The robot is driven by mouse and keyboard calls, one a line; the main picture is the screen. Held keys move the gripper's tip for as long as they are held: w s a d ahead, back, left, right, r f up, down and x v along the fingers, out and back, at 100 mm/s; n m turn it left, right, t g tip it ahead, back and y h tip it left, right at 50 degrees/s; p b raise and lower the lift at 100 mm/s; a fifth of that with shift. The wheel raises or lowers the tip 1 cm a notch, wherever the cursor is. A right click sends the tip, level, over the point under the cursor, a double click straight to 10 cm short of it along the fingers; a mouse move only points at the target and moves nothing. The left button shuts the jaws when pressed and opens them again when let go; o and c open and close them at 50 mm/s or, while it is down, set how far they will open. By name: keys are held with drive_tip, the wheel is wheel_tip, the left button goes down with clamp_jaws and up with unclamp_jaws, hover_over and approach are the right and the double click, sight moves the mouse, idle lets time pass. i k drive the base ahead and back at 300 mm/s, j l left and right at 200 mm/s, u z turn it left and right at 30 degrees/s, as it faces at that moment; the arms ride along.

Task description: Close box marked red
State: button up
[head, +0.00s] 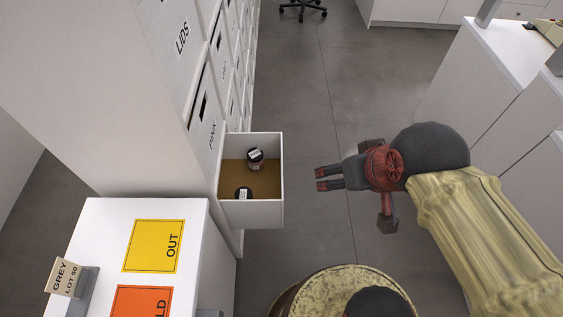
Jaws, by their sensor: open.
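An open box (268,213) sticks out like a drawer from the tall white cabinet of boxes on the left. It has pale walls and a brown floor.
Closed labelled boxes fill the cabinet, one marked LIDS (182,37). A white counter (98,225) at lower left holds a yellow OUT mat (155,246), an orange mat (141,301) and a GREY sign (66,277). White cabinets (478,90) stand right; grey floor (335,80) lies clear between.

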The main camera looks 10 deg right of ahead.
sight(266, 210)
drive_tip(key=k+l+u, duration=0.35)
drive_tip(key=l, duration=0.15)
drive_tip(key=k+l+u, duration=0.2)
drive_tip(key=l+u, duration=0.15)
drive_tip(key=l, duration=0.15)
drive_tip(key=i+l+u, duration=0.2)
drive_tip(key=i+l, duration=0.3)
drive_tip(key=i, duration=0.05)
